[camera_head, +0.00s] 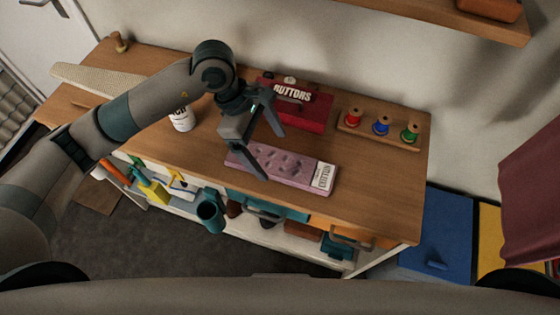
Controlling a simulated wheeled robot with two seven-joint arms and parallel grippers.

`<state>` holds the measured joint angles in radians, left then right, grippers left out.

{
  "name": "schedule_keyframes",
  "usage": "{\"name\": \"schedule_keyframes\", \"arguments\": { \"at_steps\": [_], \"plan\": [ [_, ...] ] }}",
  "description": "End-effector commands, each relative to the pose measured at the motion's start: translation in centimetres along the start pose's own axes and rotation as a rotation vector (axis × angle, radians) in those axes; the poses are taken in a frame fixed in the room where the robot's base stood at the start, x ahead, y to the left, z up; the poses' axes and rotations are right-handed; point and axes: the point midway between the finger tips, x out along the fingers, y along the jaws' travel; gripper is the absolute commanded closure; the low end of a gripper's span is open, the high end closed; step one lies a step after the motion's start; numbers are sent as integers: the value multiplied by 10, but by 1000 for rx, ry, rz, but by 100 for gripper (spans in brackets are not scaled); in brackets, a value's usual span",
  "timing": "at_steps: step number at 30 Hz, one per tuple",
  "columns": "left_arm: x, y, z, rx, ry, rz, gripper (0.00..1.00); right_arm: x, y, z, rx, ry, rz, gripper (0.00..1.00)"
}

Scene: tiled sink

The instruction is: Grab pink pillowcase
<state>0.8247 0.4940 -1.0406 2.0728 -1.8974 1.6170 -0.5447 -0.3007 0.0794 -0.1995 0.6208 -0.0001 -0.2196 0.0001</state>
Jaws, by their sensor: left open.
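The pink pillowcase (290,169) is a flat, folded pink pack with a darker pattern and a pale printed label at its right end. It lies on the wooden cabinet top, near the front edge. My left gripper (274,155) is open above it, one finger over the pack's left part and the other nearer the red box behind. The fingers look empty. I cannot tell whether a finger touches the pack. My right gripper is not in view.
A red box marked "BUTTONS" (303,111) stands just behind the pillowcase. A wooden rack with red, blue and green spools (381,126) is at the back right. The right front top is clear.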

Motion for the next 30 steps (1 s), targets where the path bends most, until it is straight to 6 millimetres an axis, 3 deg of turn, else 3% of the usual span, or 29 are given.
{"name": "schedule_keyframes", "arguments": {
  "at_steps": [8,18,23,30],
  "plan": [
    [4,1,0,-2,-1,-1,12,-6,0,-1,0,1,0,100],
    [38,7,0,-2,-1,-3,12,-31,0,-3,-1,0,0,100],
    [50,7,-2,-1,0,-1,12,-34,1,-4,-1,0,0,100],
    [52,8,-2,0,0,0,12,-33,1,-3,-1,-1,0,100]
  ]
}}
